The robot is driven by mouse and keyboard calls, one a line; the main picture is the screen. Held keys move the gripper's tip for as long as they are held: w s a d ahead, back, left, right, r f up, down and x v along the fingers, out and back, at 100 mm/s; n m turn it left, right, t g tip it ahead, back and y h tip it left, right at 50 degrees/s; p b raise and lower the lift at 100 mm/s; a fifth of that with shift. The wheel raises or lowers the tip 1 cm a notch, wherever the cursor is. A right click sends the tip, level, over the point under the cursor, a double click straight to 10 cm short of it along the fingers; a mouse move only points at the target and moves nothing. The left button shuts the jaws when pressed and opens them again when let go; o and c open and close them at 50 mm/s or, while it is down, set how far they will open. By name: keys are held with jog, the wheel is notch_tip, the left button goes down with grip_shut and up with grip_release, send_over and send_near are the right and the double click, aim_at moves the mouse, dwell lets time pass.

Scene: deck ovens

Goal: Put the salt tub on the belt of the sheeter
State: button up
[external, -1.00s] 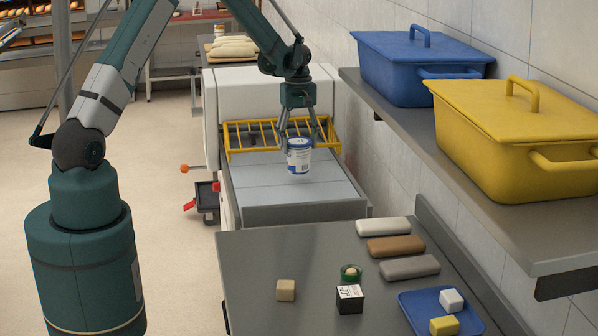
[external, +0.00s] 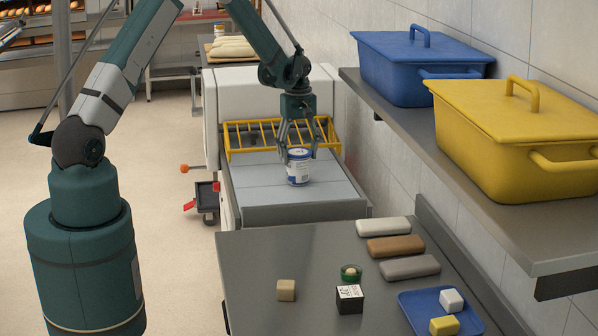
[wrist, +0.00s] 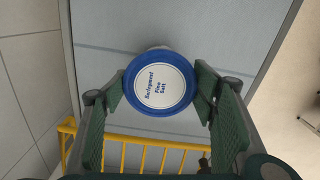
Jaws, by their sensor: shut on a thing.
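The salt tub (external: 299,172) is a white tub with a blue lid and a blue-and-white label. It is upright over the middle of the grey sheeter belt (external: 258,185), with its base at or very near the surface. My gripper (external: 298,155) points down from above, shut on the tub with one finger on each side. The fingers also show either side of the lid in the wrist view (wrist: 160,92). The contact under the tub is hidden.
A yellow guard rack (external: 250,137) stands across the belt behind the tub. The belt in front is clear. A steel table (external: 260,262) nearer the camera holds blocks and a blue tray (external: 412,304). A wall shelf (external: 455,158) with blue and yellow bins overhangs at right.

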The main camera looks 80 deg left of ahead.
jog(key=shift+f, duration=0.15)
jog(key=o, duration=1.3)
jog(key=shift+o, duration=0.2)
jog(key=shift+r, duration=0.2)
notch_tip(320, 180, up, 12)
jog(key=b, duration=0.1)
